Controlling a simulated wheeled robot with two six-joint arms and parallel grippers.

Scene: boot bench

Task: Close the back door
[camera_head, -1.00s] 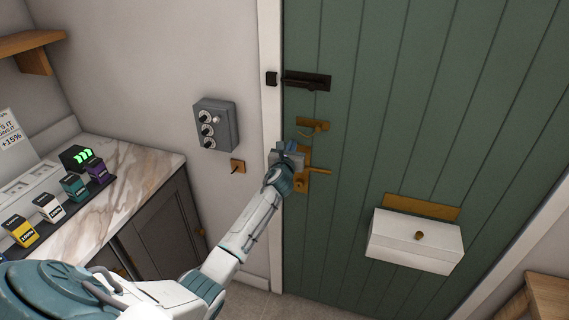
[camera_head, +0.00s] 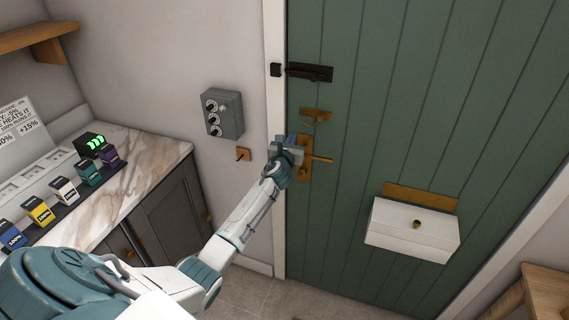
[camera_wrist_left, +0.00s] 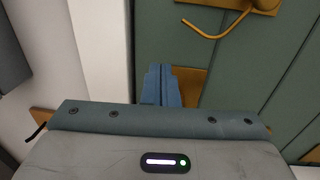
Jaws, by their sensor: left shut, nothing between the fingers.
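The green plank back door (camera_head: 390,120) fills the right of the head view. Its left edge lies along the white frame (camera_head: 276,210), and no gap shows between them. My left gripper (camera_head: 287,142) is shut and empty, in front of the door's left edge at the brass handle plate (camera_head: 312,165). I cannot tell whether it touches the door. The brass lever points right. In the left wrist view the shut blue fingers (camera_wrist_left: 161,86) are before the brass plate (camera_wrist_left: 190,84), with a curved brass hook (camera_wrist_left: 216,32) above. My right gripper is not in view.
A black bolt (camera_head: 310,72) sits high on the door. A white box (camera_head: 412,228) juts from the door at lower right. A grey dial box (camera_head: 222,113) is on the wall. A marble counter (camera_head: 140,165) with small boxes stands at left. A wooden bench (camera_head: 545,295) is at lower right.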

